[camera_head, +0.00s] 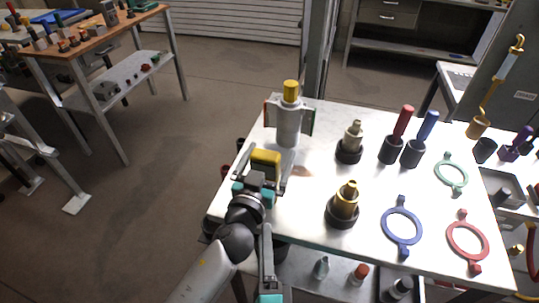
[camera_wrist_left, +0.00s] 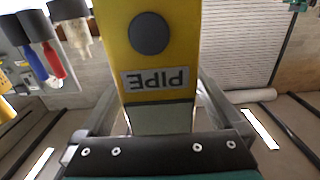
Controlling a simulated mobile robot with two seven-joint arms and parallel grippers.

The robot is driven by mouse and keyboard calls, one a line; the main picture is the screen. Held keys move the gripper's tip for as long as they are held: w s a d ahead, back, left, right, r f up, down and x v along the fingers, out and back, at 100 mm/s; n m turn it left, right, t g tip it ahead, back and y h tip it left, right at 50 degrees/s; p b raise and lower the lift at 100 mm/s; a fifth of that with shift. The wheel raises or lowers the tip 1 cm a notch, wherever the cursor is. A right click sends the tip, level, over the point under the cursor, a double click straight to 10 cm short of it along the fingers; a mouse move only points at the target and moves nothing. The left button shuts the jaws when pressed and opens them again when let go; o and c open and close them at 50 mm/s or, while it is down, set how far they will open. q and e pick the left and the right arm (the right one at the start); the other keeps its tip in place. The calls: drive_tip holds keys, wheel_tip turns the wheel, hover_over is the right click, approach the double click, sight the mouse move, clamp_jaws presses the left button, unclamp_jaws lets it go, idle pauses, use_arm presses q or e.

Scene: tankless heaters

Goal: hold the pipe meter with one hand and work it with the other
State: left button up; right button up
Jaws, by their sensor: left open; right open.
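The pipe meter (camera_head: 265,158) is a yellow block just beyond my left gripper (camera_head: 266,164), over the left side of the white table. In the left wrist view the meter (camera_wrist_left: 165,50) is close up, with a dark round spot, an upside-down "PIPE" label and a pale panel. My left gripper (camera_wrist_left: 157,115) is open, with one finger on each side of the meter's near end. What supports the meter is hidden. My right gripper (camera_head: 267,262) shows only in part at the bottom edge of the head view, below the left one; it is open, with nothing visible in it.
On the table (camera_head: 300,235) stand a grey cylinder with a yellow top (camera_head: 288,120), brass fittings (camera_head: 343,203), red (camera_head: 403,122) and blue (camera_head: 427,125) handled tools. Blue (camera_head: 402,212), red and green rings lie at the right. Floor is open at the left.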

use_arm(q)
drive_tip(key=c, duration=1.5)
drive_tip(key=shift+c, duration=0.2)
use_arm(e)
drive_tip(key=shift+c, duration=0.2)
clamp_jaws()
idle(2.5)
